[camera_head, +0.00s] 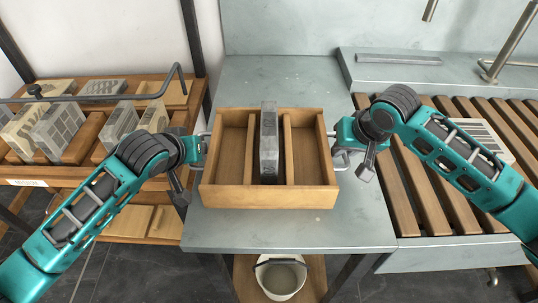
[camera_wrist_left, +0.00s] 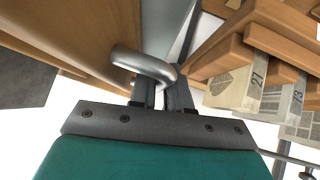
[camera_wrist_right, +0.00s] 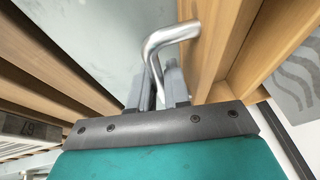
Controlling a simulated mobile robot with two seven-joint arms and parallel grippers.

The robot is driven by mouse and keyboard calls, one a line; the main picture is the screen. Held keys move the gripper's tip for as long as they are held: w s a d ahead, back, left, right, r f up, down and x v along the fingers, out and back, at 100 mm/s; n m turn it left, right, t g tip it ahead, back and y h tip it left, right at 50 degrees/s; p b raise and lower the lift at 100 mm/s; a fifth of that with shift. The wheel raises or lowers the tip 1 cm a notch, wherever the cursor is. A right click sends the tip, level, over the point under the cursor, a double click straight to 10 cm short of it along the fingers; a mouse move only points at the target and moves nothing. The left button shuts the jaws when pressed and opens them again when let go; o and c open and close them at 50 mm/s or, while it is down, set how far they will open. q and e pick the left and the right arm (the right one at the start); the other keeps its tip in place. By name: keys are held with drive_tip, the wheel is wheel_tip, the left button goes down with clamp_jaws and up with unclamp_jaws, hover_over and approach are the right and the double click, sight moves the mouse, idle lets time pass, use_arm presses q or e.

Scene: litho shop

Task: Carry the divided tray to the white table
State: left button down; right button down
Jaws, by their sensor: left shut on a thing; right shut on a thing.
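The divided wooden tray (camera_head: 268,197) is level in the middle of the head view, over the grey metal bench. I cannot tell whether it touches the bench. A grey stone slab (camera_head: 268,145) stands upright in its middle compartment; the left and right compartments look empty. My left gripper (camera_head: 203,142) is shut on the metal handle at the tray's left end, and this handle shows in the left wrist view (camera_wrist_left: 145,65). My right gripper (camera_head: 337,145) is shut on the right-end handle, seen in the right wrist view (camera_wrist_right: 170,38). I see no table that is clearly white.
The grey bench (camera_head: 300,225) has free room in front of and behind the tray. A wooden rack (camera_head: 85,170) with several stone blocks stands at left. A slatted wooden bed (camera_head: 425,195) lies at right. A white bucket (camera_head: 281,278) sits on a low shelf below.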

use_arm(q)
drive_tip(key=shift+w+r, duration=0.1)
drive_tip(key=shift+r, duration=0.3)
use_arm(e)
drive_tip(key=shift+w+r, duration=0.15)
drive_tip(key=shift+r, duration=0.25)
